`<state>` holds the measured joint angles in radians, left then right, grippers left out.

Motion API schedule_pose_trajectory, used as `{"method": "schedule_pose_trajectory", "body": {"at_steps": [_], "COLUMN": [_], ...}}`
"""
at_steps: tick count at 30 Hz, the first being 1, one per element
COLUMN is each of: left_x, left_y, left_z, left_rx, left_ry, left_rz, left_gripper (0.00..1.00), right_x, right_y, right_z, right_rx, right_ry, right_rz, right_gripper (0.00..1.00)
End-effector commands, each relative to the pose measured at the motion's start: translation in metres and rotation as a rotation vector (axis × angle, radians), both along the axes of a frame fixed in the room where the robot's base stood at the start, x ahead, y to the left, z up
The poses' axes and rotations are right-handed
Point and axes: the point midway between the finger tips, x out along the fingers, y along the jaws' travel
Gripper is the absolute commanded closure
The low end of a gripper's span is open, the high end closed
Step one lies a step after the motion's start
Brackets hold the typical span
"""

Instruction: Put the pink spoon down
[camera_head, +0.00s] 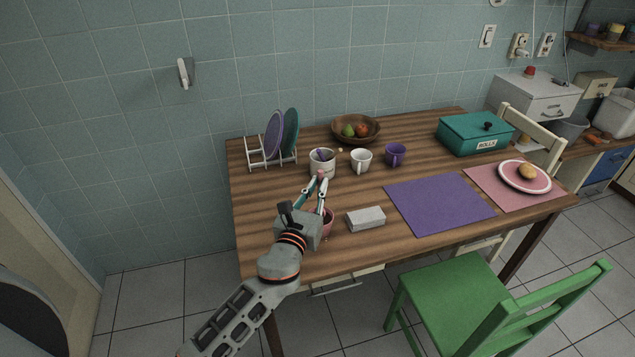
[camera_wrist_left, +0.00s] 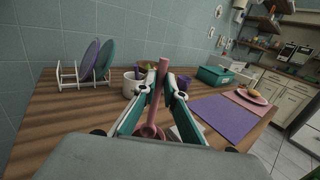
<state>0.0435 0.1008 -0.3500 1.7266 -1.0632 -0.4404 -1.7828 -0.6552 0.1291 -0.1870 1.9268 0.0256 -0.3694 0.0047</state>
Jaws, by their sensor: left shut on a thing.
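My left gripper (camera_head: 320,180) is shut on the pink spoon (camera_wrist_left: 159,88), whose handle stands up between the fingertips in the left wrist view. In the head view only a small pink bit of it (camera_head: 320,173) shows at the fingertips. The left gripper also shows in the wrist view (camera_wrist_left: 163,80). A rounded pink thing (camera_head: 327,222), perhaps a cup, is partly hidden behind my left wrist. The wooden table (camera_head: 350,200) lies below. A white crock (camera_head: 323,168) with a purple utensil in it stands just beyond the fingertips. My right gripper is not in view.
A white mug (camera_head: 361,160), a purple mug (camera_head: 396,154) and a fruit bowl (camera_head: 371,139) stand behind. A dish rack (camera_head: 255,158) is at the left. A pale block (camera_head: 366,218) lies right of the gripper. The purple mat (camera_head: 438,203) is bare.

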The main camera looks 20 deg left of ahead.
Motion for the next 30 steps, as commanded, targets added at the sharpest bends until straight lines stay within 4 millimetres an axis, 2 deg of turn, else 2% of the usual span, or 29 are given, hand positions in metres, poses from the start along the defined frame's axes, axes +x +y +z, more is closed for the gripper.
{"method": "schedule_pose_trajectory", "body": {"at_steps": [1,4,7,12,18,27,28,30], "left_x": [0.0,0.0,0.0,0.0,0.0,0.0,0.0,0.0], "left_y": [0.0,0.0,0.0,0.0,0.0,0.0,0.0,0.0], "left_z": [-0.013,-0.025,-0.032,-0.043,-0.047,-0.047,-0.047,-0.047], "left_rx": [0.0,0.0,-0.001,-0.001,-0.001,-0.001,-0.001,-0.001], "left_ry": [0.001,0.003,0.002,0.002,0.002,0.002,0.002,0.002], "left_rz": [0.0,0.0,0.0,-0.001,-0.001,-0.001,-0.001,-0.001], "left_gripper": [1.0,1.0,1.0,1.0,1.0,1.0,0.82,0.7], "right_x": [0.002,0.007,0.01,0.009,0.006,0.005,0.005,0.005], "right_y": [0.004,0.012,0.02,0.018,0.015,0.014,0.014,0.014], "right_z": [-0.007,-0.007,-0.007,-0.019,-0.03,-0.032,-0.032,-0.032], "right_rx": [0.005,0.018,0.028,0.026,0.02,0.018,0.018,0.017], "right_ry": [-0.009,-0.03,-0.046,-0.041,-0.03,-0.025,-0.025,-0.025], "right_rz": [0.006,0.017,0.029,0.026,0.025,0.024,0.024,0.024], "right_gripper": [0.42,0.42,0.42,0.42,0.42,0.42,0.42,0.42]}}
